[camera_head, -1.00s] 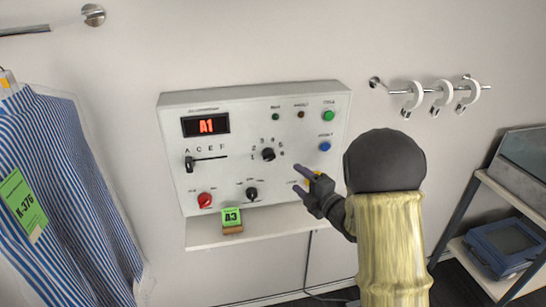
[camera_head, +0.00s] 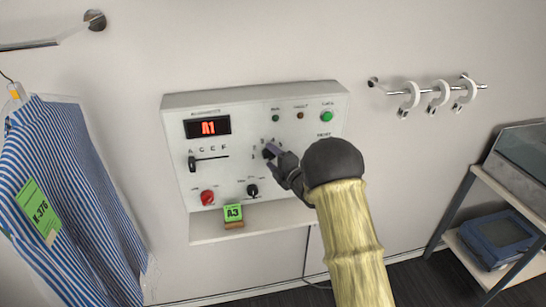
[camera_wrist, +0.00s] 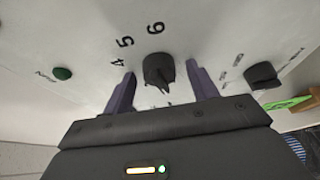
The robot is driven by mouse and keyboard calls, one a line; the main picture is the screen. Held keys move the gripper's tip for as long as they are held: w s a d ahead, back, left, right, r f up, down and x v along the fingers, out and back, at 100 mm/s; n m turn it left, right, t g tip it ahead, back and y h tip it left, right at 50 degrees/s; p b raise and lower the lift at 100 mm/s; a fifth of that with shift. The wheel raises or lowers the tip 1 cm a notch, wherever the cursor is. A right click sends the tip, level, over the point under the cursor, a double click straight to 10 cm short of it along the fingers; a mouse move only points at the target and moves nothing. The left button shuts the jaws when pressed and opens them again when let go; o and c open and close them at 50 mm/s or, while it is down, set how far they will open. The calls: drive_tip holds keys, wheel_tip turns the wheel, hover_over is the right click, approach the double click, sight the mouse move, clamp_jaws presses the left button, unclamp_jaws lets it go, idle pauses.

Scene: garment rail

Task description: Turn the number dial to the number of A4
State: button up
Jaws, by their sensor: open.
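The number dial (camera_wrist: 158,70) is a black knob on the white control panel (camera_head: 178,125). In the wrist view it sits between the two purple fingers of my open gripper (camera_wrist: 161,77), with gaps visible at both sides. The numbers 4, 5 and 6 show beside it. In the head view my gripper (camera_head: 276,153) is at the dial and partly covers it. The red display (camera_head: 208,127) reads A1. The letter slider (camera_head: 192,163) stands at the A end of its slot.
A red knob (camera_head: 207,197) and a black knob (camera_head: 252,190) sit lower on the panel. A green A3 tag (camera_head: 233,213) stands on the ledge (camera_head: 205,229) below. A striped shirt (camera_head: 75,190) hangs at left; hooks with white rings (camera_head: 439,94) are at right.

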drive_tip(key=c, duration=1)
